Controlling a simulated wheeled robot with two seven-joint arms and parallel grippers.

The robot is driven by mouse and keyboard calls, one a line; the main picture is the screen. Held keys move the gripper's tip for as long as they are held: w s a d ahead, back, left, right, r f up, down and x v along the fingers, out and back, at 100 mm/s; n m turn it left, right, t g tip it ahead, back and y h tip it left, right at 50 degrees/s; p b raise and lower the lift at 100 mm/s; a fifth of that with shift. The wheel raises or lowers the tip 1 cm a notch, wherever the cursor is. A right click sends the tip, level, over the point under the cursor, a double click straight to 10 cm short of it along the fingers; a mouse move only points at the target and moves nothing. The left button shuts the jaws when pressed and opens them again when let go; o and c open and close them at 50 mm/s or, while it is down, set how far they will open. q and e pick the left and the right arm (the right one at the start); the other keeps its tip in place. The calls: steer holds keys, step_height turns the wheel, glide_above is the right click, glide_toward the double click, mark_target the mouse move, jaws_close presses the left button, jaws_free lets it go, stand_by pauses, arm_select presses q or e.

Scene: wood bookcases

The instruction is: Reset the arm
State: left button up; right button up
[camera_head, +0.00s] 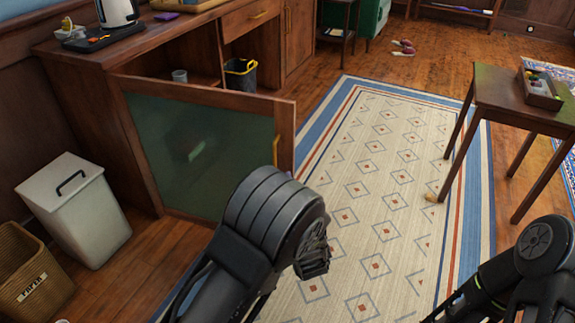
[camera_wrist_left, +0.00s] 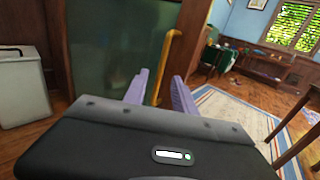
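My left arm (camera_head: 270,220) reaches in from the bottom of the head view, in front of an open cabinet door (camera_head: 200,150) with a wood frame and dark green glass. The left gripper's fingers are hidden behind the arm there. In the left wrist view my left gripper (camera_wrist_left: 159,92) shows two purple fingers spread apart. The door's yellow handle (camera_wrist_left: 167,62) stands upright in line with the gap between them; I cannot tell if it touches them. My right arm (camera_head: 535,255) is at the lower right; its gripper is out of view.
A white bin (camera_head: 80,210) and a wicker basket (camera_head: 30,280) stand left of the door. A patterned rug (camera_head: 390,180) lies to its right. A wooden table (camera_head: 500,92) with a tray (camera_head: 540,90) stands at the right. A kettle (camera_head: 118,14) is on the counter.

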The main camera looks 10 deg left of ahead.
arm_select(q)
steer(key=s+f+n+g+h, duration=0.3)
steer(key=s+f+n+g, duration=0.8)
steer(key=s+f, duration=1.05)
steer(key=s+d+f+n+g+h, duration=0.2)
steer(key=s+d+f+n+h, duration=0.1)
steer(key=s+d+n+h, duration=0.3)
steer(key=s+d+f+n+g+h, duration=0.35)
steer(key=s+d+n, duration=0.2)
steer(key=n, duration=0.25)
steer(key=a+f+n+t, duration=0.1)
steer(key=a+n+t, duration=0.1)
steer(key=a+n, duration=0.45)
steer(key=s+d+r+p, duration=0.1)
steer(key=d+r+p, duration=0.1)
steer(key=r+p, duration=1.1)
steer(key=s+d+r+p, duration=0.1)
steer(key=r+p, duration=1.3)
steer(key=shift+d+n, duration=0.35)
steer(key=shift+d, duration=0.05)
steer(key=shift+w+g, duration=0.1)
steer(key=shift+g, duration=0.15)
